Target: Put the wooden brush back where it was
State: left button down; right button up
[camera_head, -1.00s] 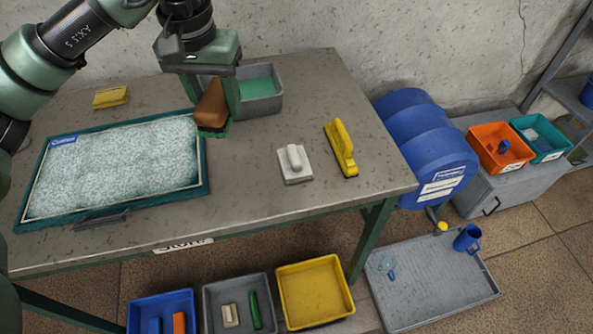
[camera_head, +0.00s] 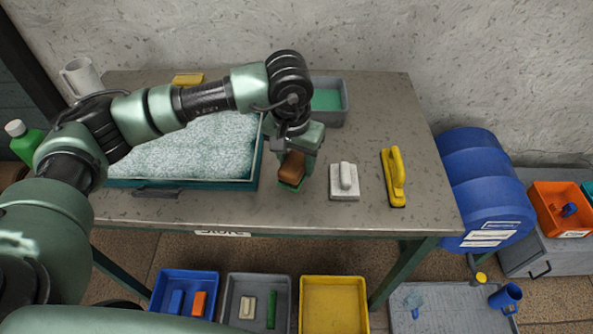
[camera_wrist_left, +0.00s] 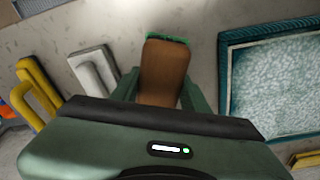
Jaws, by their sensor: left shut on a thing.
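The wooden brush (camera_head: 291,170) has a brown body and green bristles. My left gripper (camera_head: 294,165) is shut on it, over the table between the rug tray and the white brush. In the left wrist view the brush (camera_wrist_left: 164,70) sits between the fingers, with a green edge at its far end. I cannot tell whether its bristles touch the table. The right gripper is not in view.
The rug tray (camera_head: 150,183) lies left of the brush. The white brush (camera_head: 344,182) and yellow brush (camera_head: 394,178) stand to the right. A grey tub (camera_head: 329,117) with green contents is behind. Bins (camera_head: 333,304) stand below the table; bare tabletop (camera_head: 390,110) lies at back right.

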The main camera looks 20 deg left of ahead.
pick_arm(q)
notch_tip(320, 180, down, 4)
jog(key=shift+f+p, duration=0.1)
jog(key=shift+p, duration=0.25)
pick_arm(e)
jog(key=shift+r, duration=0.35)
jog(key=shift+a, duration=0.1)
pick_arm(q)
jog(key=shift+f, duration=0.15)
jog(key=c, duration=0.7)
grip_release()
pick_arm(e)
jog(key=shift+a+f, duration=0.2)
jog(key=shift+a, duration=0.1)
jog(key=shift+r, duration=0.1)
